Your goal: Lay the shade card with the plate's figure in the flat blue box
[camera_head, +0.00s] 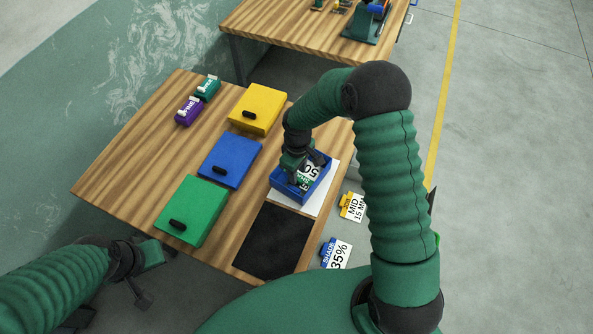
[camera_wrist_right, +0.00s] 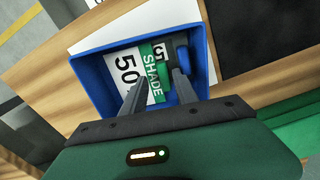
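An open blue box (camera_head: 277,186) stands on a white mat at the table's right side. A white card (camera_head: 310,171) reading "50" with a green band lies in it; the wrist view shows this card (camera_wrist_right: 124,66) with "SHADE" on the band. My right gripper (camera_head: 304,178) reaches down into the box; in the wrist view its fingers (camera_wrist_right: 158,76) are apart over the green band. A blue flat block (camera_head: 230,160) with a black handle lies left of the box. My left gripper (camera_head: 150,276) is open and empty at the lower left.
Yellow (camera_head: 257,107) and green (camera_head: 191,208) flat blocks with black handles flank the blue one. A black mat (camera_head: 273,242) lies in front of the box. Signs "MID 15 MM" (camera_head: 353,206) and "SHADE 35%" (camera_head: 337,254) show beyond the right edge. Purple (camera_head: 187,111) and teal (camera_head: 207,88) items stand far left.

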